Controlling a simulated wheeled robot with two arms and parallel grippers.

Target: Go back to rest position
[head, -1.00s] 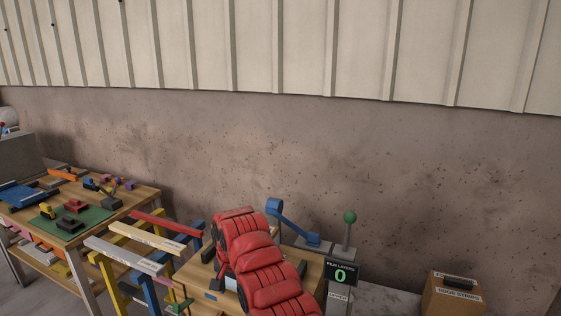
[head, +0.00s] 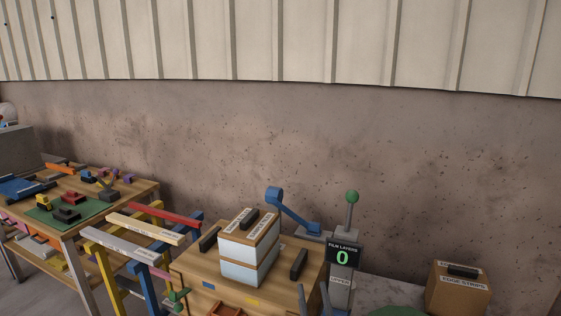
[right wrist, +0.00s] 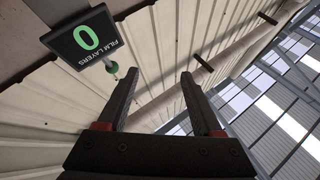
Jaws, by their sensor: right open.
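My right gripper (head: 325,290) shows only as two grey fingertips at the bottom edge of the head view, in front of the wooden bench and below the display. In the right wrist view its two dark fingers (right wrist: 159,74) stand apart with nothing between them, against the wall and roof. My left gripper is not in view.
A two-high stack of white and tan boxes (head: 245,262) stands on a wooden bench (head: 203,272). Beside it are a blue lever (head: 295,214) and a "FILM LAYERS" display (head: 343,255) reading 0. An "EDGE STRIPS" box (head: 459,290) stands right. Coloured beams (head: 145,228) lie left.

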